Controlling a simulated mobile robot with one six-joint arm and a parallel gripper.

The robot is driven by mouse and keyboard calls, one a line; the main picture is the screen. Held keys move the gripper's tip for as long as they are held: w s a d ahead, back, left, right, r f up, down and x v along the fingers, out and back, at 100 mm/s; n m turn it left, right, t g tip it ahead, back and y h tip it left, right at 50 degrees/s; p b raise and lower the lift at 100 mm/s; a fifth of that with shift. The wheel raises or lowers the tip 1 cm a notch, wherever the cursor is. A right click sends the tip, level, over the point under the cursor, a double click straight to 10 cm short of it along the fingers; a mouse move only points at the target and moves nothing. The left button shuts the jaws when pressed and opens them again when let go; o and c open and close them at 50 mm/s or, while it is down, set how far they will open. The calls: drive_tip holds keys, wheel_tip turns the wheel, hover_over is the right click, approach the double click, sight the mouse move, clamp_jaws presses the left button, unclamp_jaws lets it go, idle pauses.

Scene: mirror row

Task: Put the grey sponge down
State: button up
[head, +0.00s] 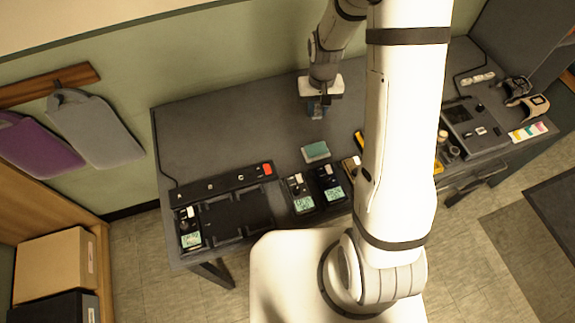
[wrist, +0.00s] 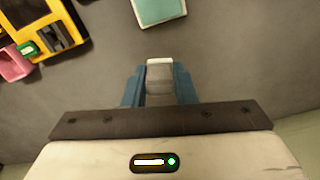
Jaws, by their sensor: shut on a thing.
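The grey sponge (wrist: 160,72) shows in the wrist view as a small pale grey block between the blue fingers. My gripper (wrist: 160,88) is shut on it. In the head view my gripper (head: 318,108) points down over the back middle of the dark grey table (head: 225,125). The sponge is hardly distinguishable there, and I cannot tell whether it touches the table top.
A teal-topped block (head: 316,151) lies just in front of my gripper; it also shows in the wrist view (wrist: 158,10). Handheld devices (head: 328,184) and a black tray (head: 236,213) line the front edge. The table's back left is clear.

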sight(287, 162)
drive_tip(key=s+a+f+n+b, duration=0.1)
drive_tip(key=s+a+n+b, duration=0.2)
drive_tip(key=s+a+b, duration=0.75)
drive_tip(key=f, duration=0.3)
drive_tip(key=w+d+f+b, duration=0.1)
drive_tip(key=f, duration=0.2)
drive_tip(key=w+f, duration=0.1)
drive_tip(key=f, duration=0.2)
drive_tip(key=shift+w+d+f, duration=0.15)
drive_tip(key=shift+d+f, duration=0.05)
drive_tip(key=shift+f, duration=0.05)
drive_tip(key=shift+f+b, duration=0.1)
drive_tip(key=shift+b, duration=0.25)
drive_tip(key=shift+f, duration=0.2)
drive_tip(key=o, duration=0.9)
drive_tip(key=shift+r, duration=0.1)
